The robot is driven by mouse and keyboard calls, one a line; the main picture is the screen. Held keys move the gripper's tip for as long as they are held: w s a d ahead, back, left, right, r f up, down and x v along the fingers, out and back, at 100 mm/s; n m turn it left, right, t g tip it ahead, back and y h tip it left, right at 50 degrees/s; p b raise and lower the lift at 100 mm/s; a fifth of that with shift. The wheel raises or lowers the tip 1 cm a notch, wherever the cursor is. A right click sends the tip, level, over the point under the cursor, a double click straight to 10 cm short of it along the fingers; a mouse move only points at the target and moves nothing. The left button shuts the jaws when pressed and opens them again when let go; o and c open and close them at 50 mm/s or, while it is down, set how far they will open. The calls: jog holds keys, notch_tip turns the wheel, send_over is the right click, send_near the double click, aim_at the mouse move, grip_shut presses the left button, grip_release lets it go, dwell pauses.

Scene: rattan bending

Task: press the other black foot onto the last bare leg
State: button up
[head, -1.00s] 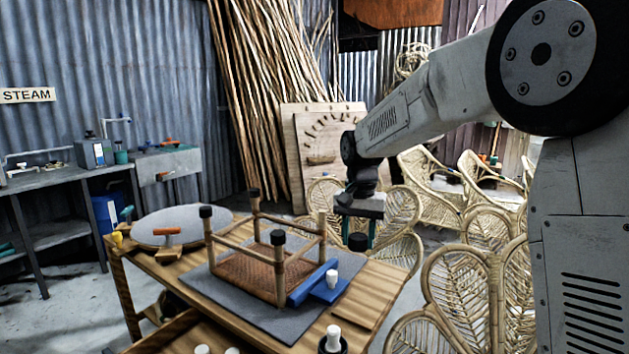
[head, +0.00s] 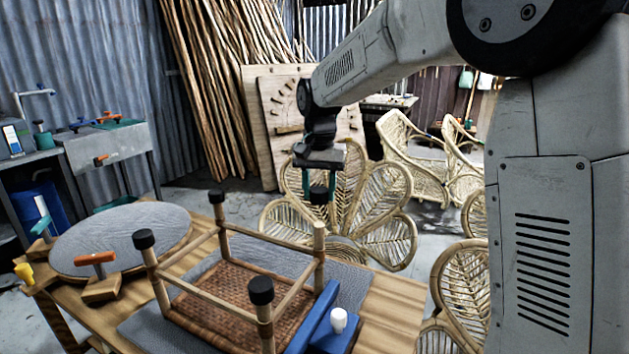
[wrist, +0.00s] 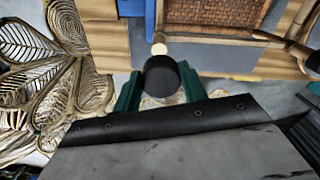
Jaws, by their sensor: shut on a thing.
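The stool frame (head: 222,250) lies upside down on the table, legs up, its woven seat below. Three legs carry black feet: left (head: 143,239), back (head: 217,196) and front (head: 261,290). The right leg (head: 319,240) is bare at its top. My gripper (head: 319,180) is shut on the other black foot (head: 319,198), held above the bare leg's top with a gap in the head view. In the wrist view, the held foot (wrist: 161,78) sits between the green fingers. The bare leg's pale end (wrist: 159,46) shows just beyond it, partly hidden.
A blue clamp (head: 322,318) with a white knob (head: 338,320) is beside the bare leg. A round grey disc (head: 120,235) and an orange-handled tool (head: 96,260) are on the table's left. Rattan chair backs (head: 350,205) stand close behind my gripper.

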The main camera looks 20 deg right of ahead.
aim_at(319, 225)
jog(key=shift+f, duration=2.95)
jog(key=shift+s, duration=0.25)
jog(key=shift+f, duration=0.95)
jog(key=o, duration=1)
jog(key=shift+o, duration=0.2)
jog(key=shift+r, duration=0.1)
